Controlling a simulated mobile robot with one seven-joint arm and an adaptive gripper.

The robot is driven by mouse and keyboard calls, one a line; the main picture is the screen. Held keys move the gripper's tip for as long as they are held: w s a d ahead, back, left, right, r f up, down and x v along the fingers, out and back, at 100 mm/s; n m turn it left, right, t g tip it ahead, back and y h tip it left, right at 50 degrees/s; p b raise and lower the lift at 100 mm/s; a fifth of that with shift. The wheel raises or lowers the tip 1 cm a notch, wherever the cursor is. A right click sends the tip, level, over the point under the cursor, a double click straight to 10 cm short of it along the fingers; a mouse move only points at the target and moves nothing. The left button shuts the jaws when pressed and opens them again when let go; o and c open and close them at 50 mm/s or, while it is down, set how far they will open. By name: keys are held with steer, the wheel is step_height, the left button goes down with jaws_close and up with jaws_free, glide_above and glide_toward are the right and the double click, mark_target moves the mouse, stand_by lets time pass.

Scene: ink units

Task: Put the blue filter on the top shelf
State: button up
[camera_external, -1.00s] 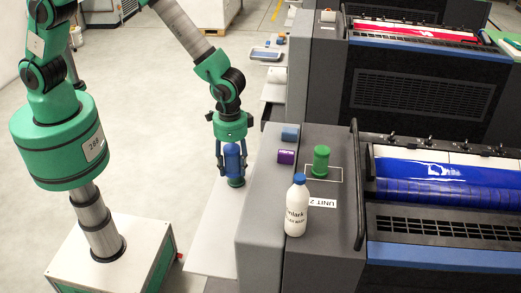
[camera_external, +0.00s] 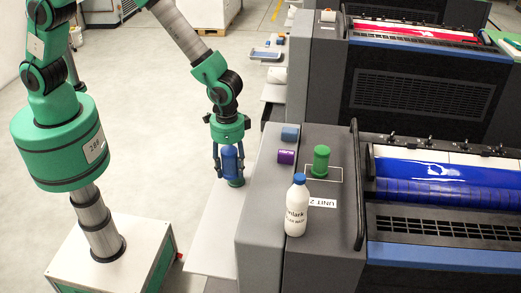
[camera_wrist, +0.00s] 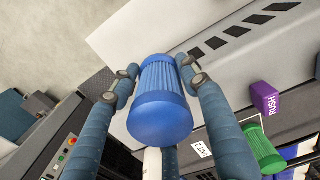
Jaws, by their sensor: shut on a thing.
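The blue filter (camera_external: 230,163) is a ribbed blue cylinder, held between the fingers of my gripper (camera_external: 232,180). In the wrist view the filter (camera_wrist: 164,90) sits between the dark blue fingers, its smooth cap towards the camera. The filter is in front of the white board (camera_external: 212,235) in the external view; I cannot tell its height above it. No shelf is clearly marked as the top one.
On the grey unit top (camera_external: 265,225) stand a green ribbed cylinder (camera_external: 320,162) by a white outline, a blue piece (camera_external: 290,134), a purple piece (camera_external: 286,156) and a white bottle (camera_external: 296,212). A dark rail (camera_external: 358,185) borders the printing press.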

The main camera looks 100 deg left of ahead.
steer(key=s+d+f+m+b, duration=0.1)
steer(key=s+d+f+b, duration=0.1)
steer(key=s+f+b, duration=0.7)
steer(key=s+d+f+m+b, duration=0.1)
steer(key=s+d+f+b, duration=0.2)
steer(key=s+f+b, duration=0.5)
steer(key=shift+s+d+f+b, duration=0.3)
steer(key=shift+f+b, duration=0.55)
steer(key=shift+f, duration=1.3)
steer(key=b, duration=0.3)
glide_above(222, 248)
steer(key=shift+a+f, duration=0.1)
steer(key=shift+f, duration=0.65)
steer(key=shift+f, duration=0.1)
steer(key=shift+f+b, duration=0.3)
steer(key=shift+f, duration=1.35)
steer(key=shift+f, duration=0.15)
